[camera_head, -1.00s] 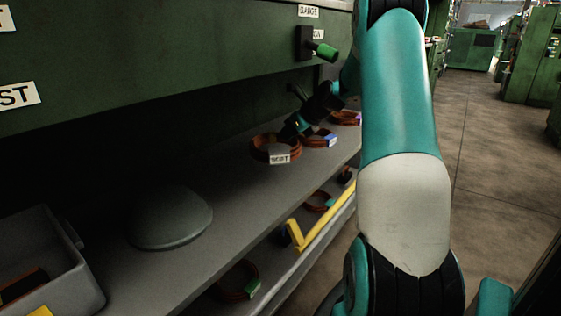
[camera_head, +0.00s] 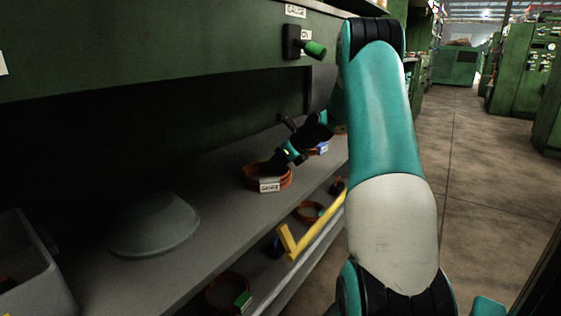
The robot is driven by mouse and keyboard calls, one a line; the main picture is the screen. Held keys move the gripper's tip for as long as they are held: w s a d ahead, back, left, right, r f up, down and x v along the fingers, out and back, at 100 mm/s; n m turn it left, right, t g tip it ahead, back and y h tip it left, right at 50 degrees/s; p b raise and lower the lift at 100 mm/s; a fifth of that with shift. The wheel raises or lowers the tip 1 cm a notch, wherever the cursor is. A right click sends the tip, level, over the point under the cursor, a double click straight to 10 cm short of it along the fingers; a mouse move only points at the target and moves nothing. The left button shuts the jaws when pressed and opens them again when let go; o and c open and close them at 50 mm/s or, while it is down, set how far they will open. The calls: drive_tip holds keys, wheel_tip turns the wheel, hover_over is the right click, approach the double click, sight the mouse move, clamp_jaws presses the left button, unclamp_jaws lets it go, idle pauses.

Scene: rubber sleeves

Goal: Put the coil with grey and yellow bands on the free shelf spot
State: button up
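A copper-brown coil (camera_head: 251,180) with a pale lettered tag lies on the upper shelf (camera_head: 222,201). My gripper (camera_head: 277,164) reaches down at the coil's far right side, small and dark. I cannot tell whether its fingers touch the coil or are open or shut. A second coil (camera_head: 322,149) with a blue tag lies behind the gripper, partly hidden. On the lower shelf lie a coil with a green tag (camera_head: 229,294) and another coil (camera_head: 307,212) farther back. I cannot make out grey and yellow bands on any coil.
A grey dome (camera_head: 155,224) sits on the upper shelf, left of the tagged coil. A grey bin (camera_head: 35,275) stands at the lower left. A green-ended handle (camera_head: 315,48) juts out above. Bare shelf shows between dome and coil.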

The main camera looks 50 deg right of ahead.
drive_tip(key=shift+r, duration=0.1)
drive_tip(key=p+v, duration=0.5)
drive_tip(key=v, duration=0.7)
drive_tip(key=shift+p, duration=0.4)
